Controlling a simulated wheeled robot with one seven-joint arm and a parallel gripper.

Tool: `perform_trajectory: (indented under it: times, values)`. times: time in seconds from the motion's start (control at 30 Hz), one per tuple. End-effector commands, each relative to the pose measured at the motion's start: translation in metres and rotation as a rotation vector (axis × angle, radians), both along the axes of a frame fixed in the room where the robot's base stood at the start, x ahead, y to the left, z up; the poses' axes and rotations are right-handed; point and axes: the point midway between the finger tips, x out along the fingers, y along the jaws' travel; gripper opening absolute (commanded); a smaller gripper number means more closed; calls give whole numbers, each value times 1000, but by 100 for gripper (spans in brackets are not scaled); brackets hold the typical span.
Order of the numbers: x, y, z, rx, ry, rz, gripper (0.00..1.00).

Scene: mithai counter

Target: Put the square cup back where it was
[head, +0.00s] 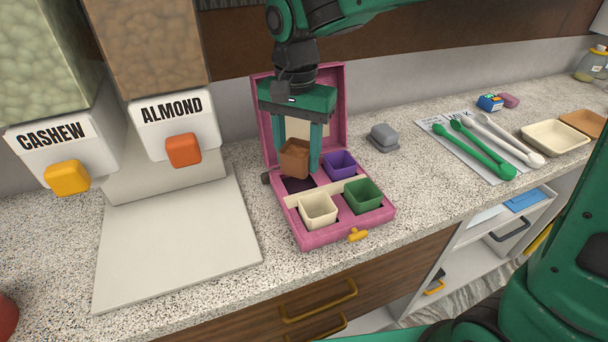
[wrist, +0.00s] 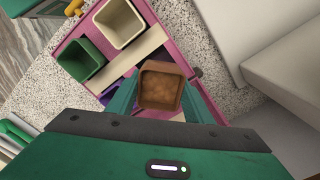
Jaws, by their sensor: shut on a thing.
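My gripper (head: 297,147) is shut on a brown square cup (head: 294,160), held upright above the open pink box (head: 317,235). The cup also shows in the wrist view (wrist: 161,86), between my two fingers, with a brown inside. Below it, the back left compartment of the box shows a dark bare floor (head: 298,185). The other compartments hold a purple cup (head: 340,165) at the back right, a green cup (head: 363,196) at the front right and a cream cup (head: 318,210) at the front left. The cup is apart from the box floor.
The box lid stands open behind my gripper. The almond dispenser (head: 172,125) and a pale board (head: 180,250) are to the left. A grey block (head: 384,137), a mat with tongs (head: 480,145) and trays (head: 555,138) lie to the right.

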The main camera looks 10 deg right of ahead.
Motion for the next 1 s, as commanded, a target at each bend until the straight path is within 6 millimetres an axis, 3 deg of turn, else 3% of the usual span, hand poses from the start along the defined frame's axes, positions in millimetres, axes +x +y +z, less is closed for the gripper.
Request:
perform_trajectory:
  times: [0.5, 0.87, 0.9, 0.97, 1.0]
  values:
    - [-1, 0, -52, 0, 1, 0, 19]
    - [0, -1, -57, 0, 0, -1, 19]
    - [0, -1, -57, 0, 0, -1, 51]
    - [0, -1, -57, 1, 0, -1, 65]
    - [0, -1, -57, 1, 0, -2, 65]
